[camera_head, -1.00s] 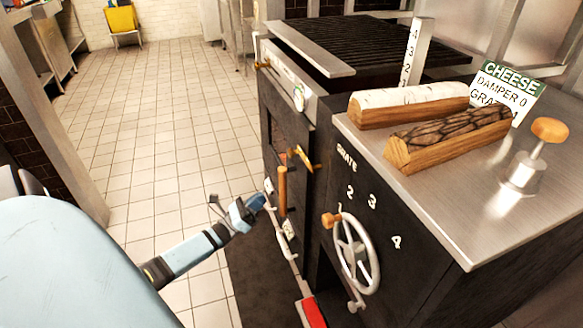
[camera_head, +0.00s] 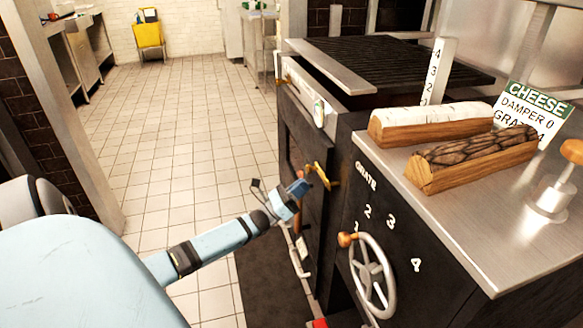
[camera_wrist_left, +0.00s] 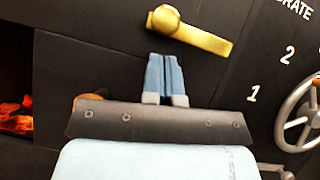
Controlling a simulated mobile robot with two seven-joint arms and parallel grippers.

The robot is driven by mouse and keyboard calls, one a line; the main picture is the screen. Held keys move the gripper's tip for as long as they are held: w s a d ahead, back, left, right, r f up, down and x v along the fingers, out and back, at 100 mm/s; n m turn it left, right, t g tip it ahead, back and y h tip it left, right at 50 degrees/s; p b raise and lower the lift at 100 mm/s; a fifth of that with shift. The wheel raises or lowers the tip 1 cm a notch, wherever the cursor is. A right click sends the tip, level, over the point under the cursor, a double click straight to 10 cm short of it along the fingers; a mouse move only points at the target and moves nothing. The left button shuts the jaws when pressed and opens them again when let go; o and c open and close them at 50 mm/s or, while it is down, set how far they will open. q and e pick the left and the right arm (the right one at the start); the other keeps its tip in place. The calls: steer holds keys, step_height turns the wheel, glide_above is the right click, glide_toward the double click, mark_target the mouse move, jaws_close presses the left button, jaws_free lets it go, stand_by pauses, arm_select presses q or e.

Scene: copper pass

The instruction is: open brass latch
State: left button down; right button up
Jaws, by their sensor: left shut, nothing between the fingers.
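The brass latch (camera_head: 322,176) is on the dark front of the oven, left of the GRATE marks. In the left wrist view the latch (camera_wrist_left: 190,33) is a gold lever sloping down to the right from its round pivot. My left gripper (camera_head: 301,187) is just left of the latch in the head view. In the left wrist view its blue fingers (camera_wrist_left: 164,78) are together and empty, just below the latch, with a small gap showing between them and it. My right gripper is not in view.
The silver handwheel (camera_head: 372,275) with a wooden knob sticks out to the right of the latch. Two logs (camera_head: 472,160) lie on the steel top beside the CHEESE sign (camera_head: 533,112). Glowing embers (camera_wrist_left: 16,115) show at left in the wrist view.

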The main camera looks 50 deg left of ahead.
arm_select(q)
steer(key=shift+w+r, duration=0.15)
steer(key=shift+r, duration=0.8)
steer(key=shift+m, duration=0.3)
steer(key=shift+w+a+r+m+g+h+b, duration=0.1)
steer(key=shift+a+r+m+g+h+b, duration=0.1)
steer(key=shift+m+g+h+b, duration=0.3)
